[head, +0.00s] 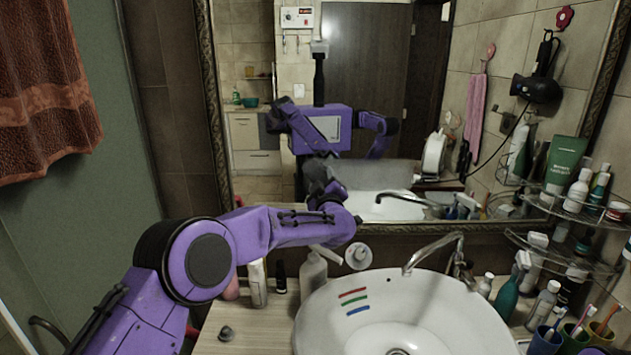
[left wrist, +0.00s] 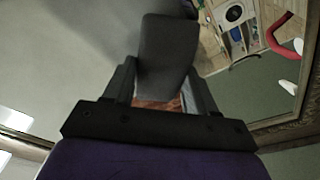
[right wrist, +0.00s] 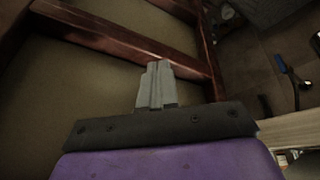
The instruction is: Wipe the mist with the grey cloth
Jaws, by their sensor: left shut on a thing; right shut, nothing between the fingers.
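My left arm reaches across to the mirror (head: 460,195). In the left wrist view my left gripper (left wrist: 160,85) is shut on the grey cloth (left wrist: 167,45), which shows as a dark grey slab between the fingers. In the head view the left gripper (head: 326,188) is at the lower part of the mirror, partly hidden by its own wrist. A pale, hazy patch that looks like the mist (head: 372,174) lies on the glass right of the gripper. I cannot tell whether the cloth touches the glass. My right gripper (right wrist: 157,75) is shut and empty, outside the head view.
A white basin (head: 320,320) with a tap (head: 432,250) is below the mirror. A soap pump bottle (head: 312,272) and small bottles stand left of it. Glass shelves (head: 575,205) with bottles and cups of brushes crowd the right. Wooden bars (right wrist: 120,45) are near my right gripper.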

